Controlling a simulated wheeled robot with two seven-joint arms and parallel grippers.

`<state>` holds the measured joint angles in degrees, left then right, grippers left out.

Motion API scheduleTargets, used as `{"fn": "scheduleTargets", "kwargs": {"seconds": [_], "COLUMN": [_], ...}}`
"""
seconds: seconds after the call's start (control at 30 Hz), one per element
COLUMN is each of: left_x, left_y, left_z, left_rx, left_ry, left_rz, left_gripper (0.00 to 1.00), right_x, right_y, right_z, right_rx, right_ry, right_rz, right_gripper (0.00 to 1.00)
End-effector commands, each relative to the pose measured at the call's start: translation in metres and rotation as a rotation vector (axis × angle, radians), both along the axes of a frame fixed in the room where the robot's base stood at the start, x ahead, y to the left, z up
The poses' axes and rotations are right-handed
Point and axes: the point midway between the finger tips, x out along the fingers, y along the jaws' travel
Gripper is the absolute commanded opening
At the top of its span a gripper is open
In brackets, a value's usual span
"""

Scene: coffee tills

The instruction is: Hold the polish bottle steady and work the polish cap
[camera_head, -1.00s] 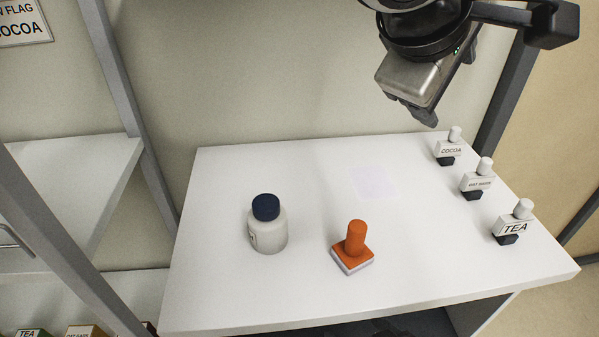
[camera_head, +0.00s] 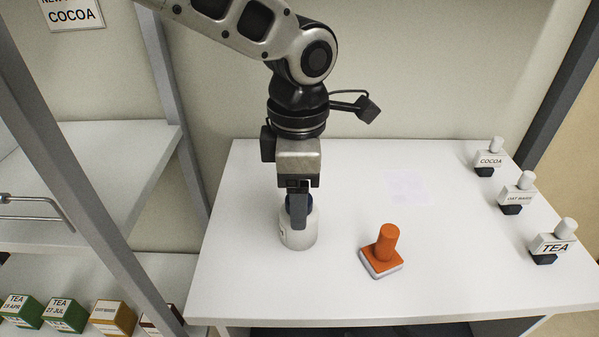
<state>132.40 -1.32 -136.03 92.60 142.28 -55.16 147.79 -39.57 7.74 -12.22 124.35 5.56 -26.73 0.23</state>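The polish bottle (camera_head: 299,234) is white and stands upright on the white table, left of the orange stamp. Its dark blue polish cap (camera_head: 309,203) sits on top, mostly covered by my gripper. My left gripper (camera_head: 298,212) points straight down over the bottle. One finger shows in front of the cap and reaches the bottle's shoulder; the other finger is hidden behind. I cannot tell whether the fingers press on the cap. My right gripper is not in view.
An orange stamp (camera_head: 384,252) stands right of the bottle. Labelled white holders for cocoa (camera_head: 490,158), oat bars (camera_head: 518,194) and tea (camera_head: 553,243) line the right side. A shelf post (camera_head: 85,175) rises at left.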

Motion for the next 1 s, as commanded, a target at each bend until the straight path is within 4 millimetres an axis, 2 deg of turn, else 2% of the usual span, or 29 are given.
{"fn": "scheduleTargets", "kwargs": {"seconds": [0.2, 0.5, 0.53, 0.6, 0.63, 0.7, 0.73, 0.87, 0.9, 1.0], "left_x": [-0.001, 0.0, 0.0, 0.0, 0.0, 0.0, 0.0, 0.0, 0.0, 0.0], "left_y": [0.0, -0.001, -0.001, -0.001, -0.001, -0.001, -0.001, -0.001, -0.001, -0.001], "left_z": [-0.031, -0.049, -0.049, -0.049, -0.049, -0.049, -0.048, -0.048, -0.048, -0.048], "left_rx": [-0.002, -0.002, -0.002, -0.002, -0.001, -0.001, -0.002, -0.002, -0.002, -0.002], "left_ry": [0.003, -0.001, -0.001, -0.001, -0.001, -0.001, -0.002, -0.002, -0.002, -0.002], "left_rz": [-0.001, -0.003, -0.003, -0.003, -0.003, -0.003, -0.003, -0.003, -0.003, -0.003], "left_gripper": [0.67, 0.67, 0.65, 0.45, 0.41, 0.41, 0.5, 0.13, 0.11, 0.11], "right_x": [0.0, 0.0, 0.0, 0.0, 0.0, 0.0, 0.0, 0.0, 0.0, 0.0], "right_y": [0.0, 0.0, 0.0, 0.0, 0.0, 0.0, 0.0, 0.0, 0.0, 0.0], "right_z": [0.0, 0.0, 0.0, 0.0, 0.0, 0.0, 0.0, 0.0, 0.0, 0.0], "right_rx": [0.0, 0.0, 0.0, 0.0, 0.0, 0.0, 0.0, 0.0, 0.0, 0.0], "right_ry": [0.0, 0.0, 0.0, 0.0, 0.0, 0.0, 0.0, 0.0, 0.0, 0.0], "right_rz": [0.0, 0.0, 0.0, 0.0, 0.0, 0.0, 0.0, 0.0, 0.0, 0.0], "right_gripper": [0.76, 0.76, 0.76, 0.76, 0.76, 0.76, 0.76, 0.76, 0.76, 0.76]}}
